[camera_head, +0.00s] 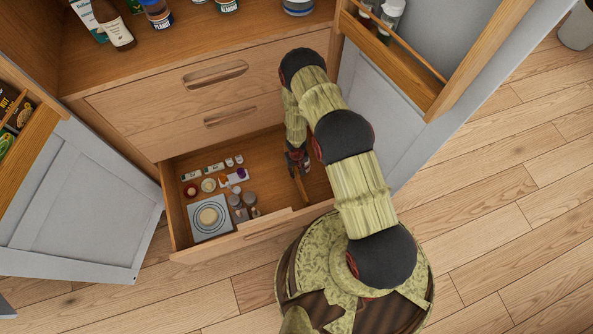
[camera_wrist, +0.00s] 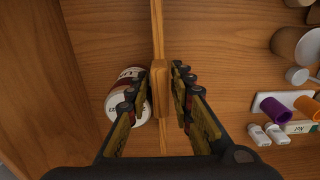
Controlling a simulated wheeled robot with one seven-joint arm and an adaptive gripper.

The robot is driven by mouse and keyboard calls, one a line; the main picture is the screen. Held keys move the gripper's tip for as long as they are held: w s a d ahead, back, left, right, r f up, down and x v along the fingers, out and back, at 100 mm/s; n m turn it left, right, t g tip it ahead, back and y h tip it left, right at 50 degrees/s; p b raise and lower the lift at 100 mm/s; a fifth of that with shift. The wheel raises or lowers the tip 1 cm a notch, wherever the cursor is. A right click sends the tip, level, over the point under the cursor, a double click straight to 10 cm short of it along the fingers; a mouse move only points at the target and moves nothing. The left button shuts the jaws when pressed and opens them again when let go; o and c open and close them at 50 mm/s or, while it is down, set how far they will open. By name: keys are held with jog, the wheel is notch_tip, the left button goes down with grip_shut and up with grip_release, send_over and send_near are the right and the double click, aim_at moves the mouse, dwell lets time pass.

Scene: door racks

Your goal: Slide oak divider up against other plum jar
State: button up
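The oak divider (camera_wrist: 157,32) is a thin upright wooden board running up and down the wrist view, with a thicker wooden block on its near top edge. In the head view the divider (camera_head: 301,188) stands in the open drawer, right of the small items. In the head view my gripper (camera_head: 297,160) reaches down into the drawer. A jar with a white and dark red label (camera_wrist: 126,92) lies left of the divider, partly hidden by the left finger; its label cannot be read.
The open drawer (camera_head: 170,205) also holds several small bottles, a purple cup (camera_wrist: 277,106), an orange cup (camera_wrist: 305,106) and a plate (camera_head: 208,232) left of the divider in the head view. Cabinet doors stand open on both sides.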

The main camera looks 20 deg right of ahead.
jog(key=shift+c, duration=1)
jog(key=c, duration=0.4)
